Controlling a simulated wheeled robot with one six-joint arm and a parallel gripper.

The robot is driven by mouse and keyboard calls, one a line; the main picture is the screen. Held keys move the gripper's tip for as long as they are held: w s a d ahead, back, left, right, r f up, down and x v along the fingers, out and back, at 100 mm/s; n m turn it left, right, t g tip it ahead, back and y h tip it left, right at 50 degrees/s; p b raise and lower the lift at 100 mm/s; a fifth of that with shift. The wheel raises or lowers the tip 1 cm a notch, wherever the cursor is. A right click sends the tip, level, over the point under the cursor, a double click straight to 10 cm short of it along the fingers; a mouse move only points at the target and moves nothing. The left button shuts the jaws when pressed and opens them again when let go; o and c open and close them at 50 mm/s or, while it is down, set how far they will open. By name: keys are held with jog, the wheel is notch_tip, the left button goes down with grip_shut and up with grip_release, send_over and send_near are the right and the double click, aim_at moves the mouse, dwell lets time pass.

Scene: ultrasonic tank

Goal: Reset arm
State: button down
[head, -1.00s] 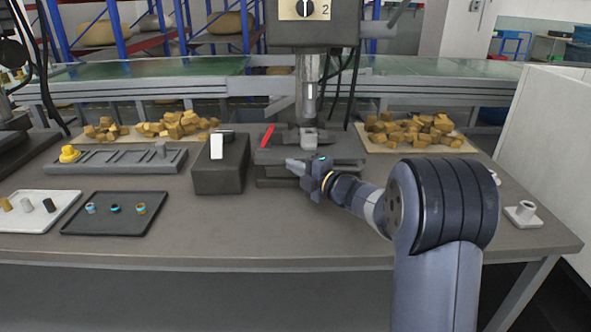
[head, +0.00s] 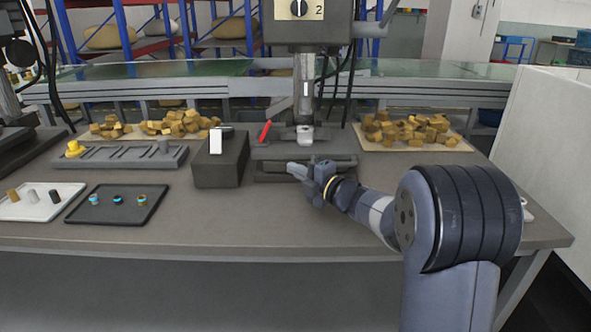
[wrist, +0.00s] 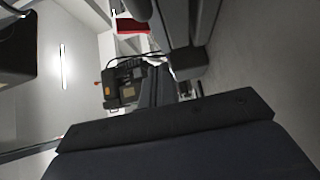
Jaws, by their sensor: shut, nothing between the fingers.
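My gripper (head: 298,170) is at the end of my arm, in front of the grey machine base (head: 305,152) in the middle of the bench. In the head view its fingers are together, point left and hold nothing. It stays a little above the bench top; whether it touches the machine base I cannot tell. The wrist view is tilted sideways and shows a dark machine (wrist: 125,88), a red box (wrist: 132,26) and a ceiling lamp (wrist: 63,66); a dark part fills its lower half.
A dark box with a white switch (head: 221,162) stands left of my gripper. Farther left are a slotted grey holder (head: 130,158), a black tray (head: 140,217) and a white tray (head: 35,210). Wooden pieces lie behind at both sides. The front middle of the bench (head: 250,225) is clear.

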jog(key=v, duration=0.7)
jog(key=shift+s+d+f, duration=0.2)
jog(key=shift+s, duration=0.15)
